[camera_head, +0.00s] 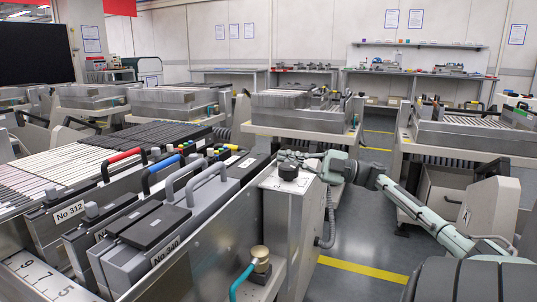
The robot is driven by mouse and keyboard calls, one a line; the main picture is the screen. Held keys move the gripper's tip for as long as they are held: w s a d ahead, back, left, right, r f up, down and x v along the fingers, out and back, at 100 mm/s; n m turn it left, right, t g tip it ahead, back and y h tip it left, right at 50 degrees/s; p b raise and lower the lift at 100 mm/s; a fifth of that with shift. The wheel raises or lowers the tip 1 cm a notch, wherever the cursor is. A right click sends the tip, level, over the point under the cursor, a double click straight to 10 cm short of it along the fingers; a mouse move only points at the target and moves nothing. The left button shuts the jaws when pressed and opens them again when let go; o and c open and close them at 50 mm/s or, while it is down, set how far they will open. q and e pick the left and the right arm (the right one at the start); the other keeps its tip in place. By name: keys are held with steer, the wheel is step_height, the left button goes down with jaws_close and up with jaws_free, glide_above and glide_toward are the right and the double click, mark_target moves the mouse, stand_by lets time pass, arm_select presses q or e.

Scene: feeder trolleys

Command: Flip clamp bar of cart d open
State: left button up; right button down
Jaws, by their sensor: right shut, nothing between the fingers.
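My right arm comes in from the right, and its gripper (292,157) is at the near feeder trolley (279,225), just behind the black knob (288,172) on the trolley's grey end post. The gripper is small in view and looks shut and empty. I cannot tell whether it touches the trolley. I cannot make out a clamp bar for certain, nor a letter that marks cart d. My left gripper is not in view.
Feeders with red, blue and grey handles (207,172) fill the near trolley. A brass knob (260,254) stands at its front. More trolleys (300,117) stand behind, with another at the right (470,135). Grey floor (365,230) with yellow lines is free between them.

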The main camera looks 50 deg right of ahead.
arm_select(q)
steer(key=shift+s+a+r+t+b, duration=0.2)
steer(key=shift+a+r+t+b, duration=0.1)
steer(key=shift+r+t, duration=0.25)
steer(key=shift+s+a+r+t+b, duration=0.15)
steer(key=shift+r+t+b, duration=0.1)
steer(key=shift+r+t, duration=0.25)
arm_select(e)
steer(key=x, duration=0.9)
steer(key=shift+a, duration=0.15)
steer(key=shift+w, duration=0.15)
